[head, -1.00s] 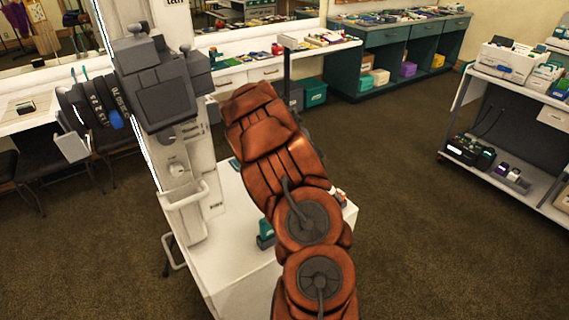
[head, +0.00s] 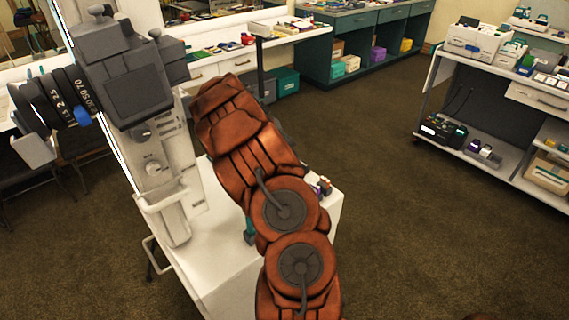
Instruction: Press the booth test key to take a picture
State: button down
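The booth camera (head: 130,80), dark grey with a ringed black lens and a blue knob, is mounted at the upper left on a white column. The column's panel (head: 155,170) carries round dials and a white handle. I cannot make out which part, if any, is the test key. My copper-brown arm reaches up the middle of the head view, to the right of the column. My gripper does not show. The arm hides part of the white stand top (head: 205,265).
A teal item (head: 250,231) and small colored pieces (head: 325,186) on the white stand are partly behind my arm. A laden shelf unit (head: 425,108) stands right, a teal counter (head: 318,50) at the back. Brown carpet (head: 390,230) is open on the right.

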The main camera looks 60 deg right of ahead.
notch_tip(320, 180, down, 5)
jog(key=b, duration=0.4)
jog(key=shift+r, duration=0.15)
jog(key=shift+f+b, duration=0.45)
jog(key=shift+f, duration=0.7)
jog(key=shift+f, duration=0.8)
dwell(1.2)
jog(key=shift+r+p, duration=0.1)
jog(key=shift+p, duration=0.2)
jog(key=shift+r+p, duration=0.7)
jog(key=shift+p, duration=0.15)
notch_tip(320, 180, up, 5)
jog(key=p, duration=0.5)
jog(key=shift+s+d, duration=0.1)
jog(key=shift+s, duration=0.05)
dwell(0.5)
